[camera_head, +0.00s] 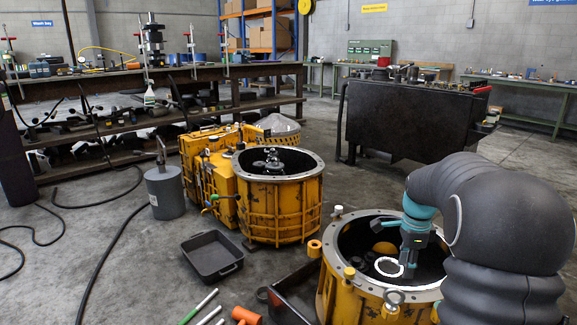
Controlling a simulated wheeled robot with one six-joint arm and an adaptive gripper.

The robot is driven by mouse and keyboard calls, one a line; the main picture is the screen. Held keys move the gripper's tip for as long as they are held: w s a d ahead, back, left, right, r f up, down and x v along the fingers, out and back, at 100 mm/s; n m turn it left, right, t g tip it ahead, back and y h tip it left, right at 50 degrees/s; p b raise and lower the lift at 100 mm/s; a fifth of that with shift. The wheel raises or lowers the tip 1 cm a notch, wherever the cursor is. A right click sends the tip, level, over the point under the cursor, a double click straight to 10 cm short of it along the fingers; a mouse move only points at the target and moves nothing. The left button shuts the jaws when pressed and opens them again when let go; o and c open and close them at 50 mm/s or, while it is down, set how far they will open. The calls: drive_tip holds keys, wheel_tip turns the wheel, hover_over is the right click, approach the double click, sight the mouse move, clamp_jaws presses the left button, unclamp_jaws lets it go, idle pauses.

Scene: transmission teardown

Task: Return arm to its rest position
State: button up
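My gripper (408,268) hangs from my dark arm with teal joints, at the lower right, pointing down into the open top of the near yellow transmission housing (350,292). A thin white ring (377,270) shows inside the housing opening, right beside my fingertips. I cannot tell whether the fingers touch or hold the ring. The fingers are small and dark against the dark interior, so their opening is unclear. My arm hides the right part of the housing.
A second yellow housing (282,212) stands behind to the left. A black tray (212,257), an orange hammer (245,316) and a grey canister (165,192) are on the floor. A black cabinet (400,120) stands behind. Cluttered workbenches line the back; cables cross the left floor.

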drive_tip(key=s+a+r+n+t, duration=0.1)
drive_tip(key=s+a+r+n, duration=0.1)
drive_tip(key=s+a+n, duration=0.4)
drive_tip(key=s+a+r+n+t, duration=0.2)
drive_tip(key=s+a+n, duration=0.4)
drive_tip(key=s, duration=0.6)
drive_tip(key=s+a+r+n+t, duration=0.2)
drive_tip(key=s+a+r+n, duration=0.2)
drive_tip(key=s+n, duration=0.4)
drive_tip(key=shift+s+a, duration=0.85)
drive_tip(key=shift+a, duration=0.05)
drive_tip(key=shift+d, duration=0.15)
